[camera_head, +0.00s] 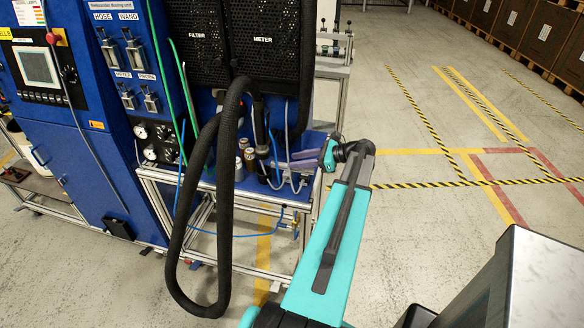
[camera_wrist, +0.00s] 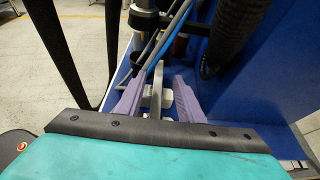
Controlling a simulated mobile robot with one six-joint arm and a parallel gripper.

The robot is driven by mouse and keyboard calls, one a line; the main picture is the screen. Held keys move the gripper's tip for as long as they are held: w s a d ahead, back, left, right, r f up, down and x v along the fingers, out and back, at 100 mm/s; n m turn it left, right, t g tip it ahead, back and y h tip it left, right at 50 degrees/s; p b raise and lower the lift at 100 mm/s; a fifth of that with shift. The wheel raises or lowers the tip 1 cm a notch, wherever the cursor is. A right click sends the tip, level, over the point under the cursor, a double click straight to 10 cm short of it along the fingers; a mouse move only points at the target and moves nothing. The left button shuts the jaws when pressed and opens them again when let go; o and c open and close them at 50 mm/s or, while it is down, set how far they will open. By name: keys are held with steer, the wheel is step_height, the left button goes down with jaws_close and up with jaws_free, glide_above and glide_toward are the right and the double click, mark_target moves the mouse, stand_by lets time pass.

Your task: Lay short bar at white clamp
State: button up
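My gripper (camera_head: 296,160) reaches in from the right over the front shelf of the blue machine. In the wrist view its two purple fingers (camera_wrist: 158,82) stand apart. A pale grey-white clamp-like piece (camera_wrist: 156,98) shows between them, with an upright part and a crosspiece. I cannot tell whether the fingers touch it. In the head view a pale fitting (camera_head: 294,181) sits just below the fingers and may be the white clamp. I cannot make out a separate short bar in either view.
A thick black hose (camera_head: 228,200) loops down in front of the shelf, left of my gripper. Small cans (camera_head: 250,157) and thin blue hoses stand close by. A metal-framed stand (camera_head: 334,48) is behind. The floor at right is open, with striped markings.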

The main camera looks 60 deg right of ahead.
mark_target(282, 164)
steer(key=shift+w, duration=0.1)
steer(key=shift+w+a+f+p, duration=0.2)
steer(key=shift+w+p, duration=0.3)
steer(key=shift+f+p+x, duration=0.2)
steer(key=shift+p+x, duration=0.55)
steer(key=shift+x, duration=1.25)
steer(key=shift+s, duration=0.15)
steer(key=shift+c, duration=0.4)
jaws_close()
